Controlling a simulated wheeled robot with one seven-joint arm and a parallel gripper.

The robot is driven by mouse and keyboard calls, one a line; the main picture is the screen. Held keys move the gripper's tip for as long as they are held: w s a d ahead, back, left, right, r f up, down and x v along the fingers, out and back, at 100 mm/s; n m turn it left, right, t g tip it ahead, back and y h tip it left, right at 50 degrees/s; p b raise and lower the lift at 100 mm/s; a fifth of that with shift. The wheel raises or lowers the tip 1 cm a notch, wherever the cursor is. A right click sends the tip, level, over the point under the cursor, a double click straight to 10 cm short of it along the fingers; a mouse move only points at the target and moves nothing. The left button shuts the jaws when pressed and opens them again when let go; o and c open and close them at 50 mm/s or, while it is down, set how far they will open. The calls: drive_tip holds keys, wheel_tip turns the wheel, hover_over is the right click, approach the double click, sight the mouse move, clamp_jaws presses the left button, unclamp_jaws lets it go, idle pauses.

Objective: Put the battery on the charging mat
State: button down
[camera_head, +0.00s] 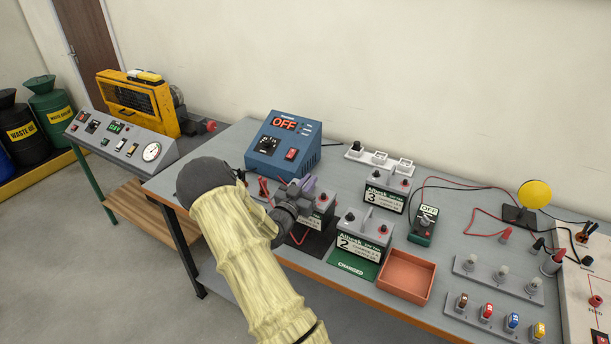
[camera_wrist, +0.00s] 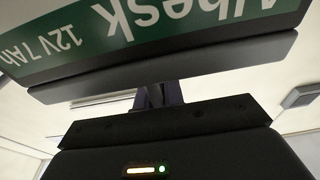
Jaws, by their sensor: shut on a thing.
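A grey battery with a green and white Albesk label (camera_head: 322,208) is at my gripper (camera_head: 303,186), partly hidden behind my wrist and arm. My gripper is shut on its top part. In the wrist view the label (camera_wrist: 150,25) fills the top, upside down, and my finger ends (camera_wrist: 158,95) show just below it. A dark mat (camera_head: 318,246) lies below and in front of this battery. I cannot tell whether the battery touches it. The charger (camera_head: 284,140) behind reads OFF; red leads run down from its side near the battery.
Battery 2 (camera_head: 362,236) stands at the right, behind a green mat marked CHARGED (camera_head: 352,264). Battery 3 (camera_head: 387,190) is further back. An orange tray (camera_head: 406,277), a small green meter box (camera_head: 422,228) and a white power strip (camera_head: 378,160) are close by.

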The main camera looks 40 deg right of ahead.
drive_tip(key=shift+d+r, duration=0.15)
drive_tip(key=shift+r, duration=0.05)
drive_tip(key=shift+f+p, duration=0.4)
drive_tip(key=shift+f, duration=1.65)
drive_tip(key=c, duration=1.9)
unclamp_jaws()
drive_tip(key=shift+a+f, duration=0.2)
drive_tip(key=shift+f, duration=0.2)
drive_tip(key=shift+c, duration=0.2)
drive_tip(key=o, duration=0.4)
drive_tip(key=shift+s+r, duration=0.1)
drive_tip(key=shift+o, duration=0.2)
drive_tip(key=shift+a, duration=0.15)
